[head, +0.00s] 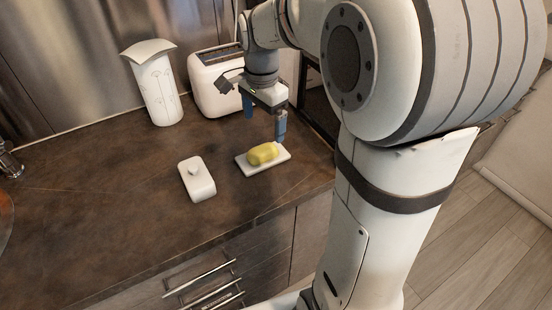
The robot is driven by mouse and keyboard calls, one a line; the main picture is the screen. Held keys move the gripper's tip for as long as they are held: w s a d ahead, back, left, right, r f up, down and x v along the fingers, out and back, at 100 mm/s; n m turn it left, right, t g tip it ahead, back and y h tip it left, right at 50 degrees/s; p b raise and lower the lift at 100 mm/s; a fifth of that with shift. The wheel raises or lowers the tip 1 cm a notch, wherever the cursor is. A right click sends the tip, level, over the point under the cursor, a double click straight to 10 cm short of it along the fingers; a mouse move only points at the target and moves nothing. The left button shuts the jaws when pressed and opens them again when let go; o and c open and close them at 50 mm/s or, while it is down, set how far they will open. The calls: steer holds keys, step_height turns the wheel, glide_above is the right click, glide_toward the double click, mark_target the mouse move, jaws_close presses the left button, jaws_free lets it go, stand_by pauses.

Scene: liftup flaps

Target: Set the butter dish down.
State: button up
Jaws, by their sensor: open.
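A white rectangular dish (245,169) with a yellow block of butter (263,153) on it lies flat on the brown counter. A white lid with a small knob (197,179) sits on the counter to the left of the dish, apart from it. My gripper (265,126) points down above and slightly behind the butter. Its two blue-grey fingers are spread apart with nothing between them. The right finger ends close to the far edge of the dish, and I cannot tell whether it touches.
A white toaster (215,82) stands behind my gripper. A white flared container (158,90) stands at the back left against the metallic wall. The counter (110,210) is clear at the front left. Drawers with bar handles (205,278) are below its front edge.

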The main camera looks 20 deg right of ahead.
steer(key=s+f+n+t, duration=0.2)
steer(key=s+f+n, duration=0.1)
steer(key=s+n, duration=1)
steer(key=s, duration=0.3)
steer(key=shift+s+a+f, duration=0.15)
steer(key=shift+s+a, duration=0.25)
